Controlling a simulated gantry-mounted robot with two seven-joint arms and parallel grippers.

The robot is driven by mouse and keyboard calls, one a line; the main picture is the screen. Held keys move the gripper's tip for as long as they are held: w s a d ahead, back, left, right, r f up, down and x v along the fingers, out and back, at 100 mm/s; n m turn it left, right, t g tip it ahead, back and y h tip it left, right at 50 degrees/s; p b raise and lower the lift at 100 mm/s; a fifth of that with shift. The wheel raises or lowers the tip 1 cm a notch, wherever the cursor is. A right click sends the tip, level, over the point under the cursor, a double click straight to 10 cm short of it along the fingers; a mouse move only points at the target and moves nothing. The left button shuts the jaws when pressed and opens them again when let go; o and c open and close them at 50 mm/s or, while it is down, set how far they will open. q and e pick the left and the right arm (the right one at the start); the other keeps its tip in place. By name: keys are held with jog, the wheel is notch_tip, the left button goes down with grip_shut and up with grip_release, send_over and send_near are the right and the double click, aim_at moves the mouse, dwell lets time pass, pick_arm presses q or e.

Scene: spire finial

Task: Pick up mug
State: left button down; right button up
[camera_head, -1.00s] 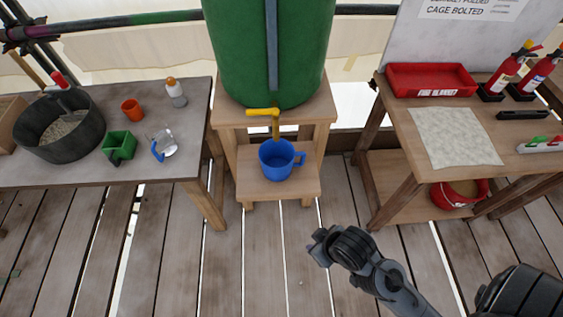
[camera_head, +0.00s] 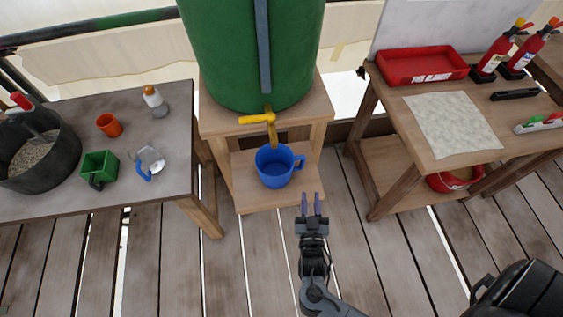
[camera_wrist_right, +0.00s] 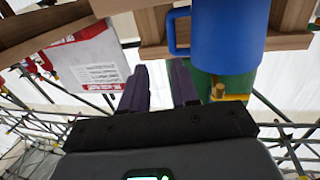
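A blue mug (camera_head: 276,166) stands upright on the low wooden shelf (camera_head: 247,192), below the yellow tap (camera_head: 268,121) of a green barrel (camera_head: 255,50). Its handle (camera_head: 299,163) points right. My right gripper (camera_head: 311,197) is open and empty, its two purple-grey fingers apart, just in front and to the right of the mug, not touching it. My left gripper is not in view.
A left table (camera_head: 130,185) holds a dark tub (camera_head: 38,150), an orange cup (camera_head: 109,125), a green mug (camera_head: 98,168), a glass mug (camera_head: 149,161) and a bottle (camera_head: 155,101). A right table (camera_head: 430,165) holds a red tray (camera_head: 422,67) and extinguishers.

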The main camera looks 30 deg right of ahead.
aim_at(303, 163)
jog(key=w, duration=0.2)
jog(key=w+d, duration=0.1)
jog(key=w, duration=0.1)
jog(key=w+b, duration=0.1)
jog(key=w, duration=0.1)
jog(key=shift+d+r, duration=0.3)
jog(key=shift+d, duration=0.1)
jog(key=shift+w, duration=0.2)
jog(key=shift+w+d+f, duration=0.15)
jog(key=shift+w+d, duration=0.2)
jog(key=shift+w, duration=0.05)
jog(key=b+x, duration=0.1)
jog(key=x, duration=0.3)
jog(key=shift+c, duration=0.3)
grip_shut()
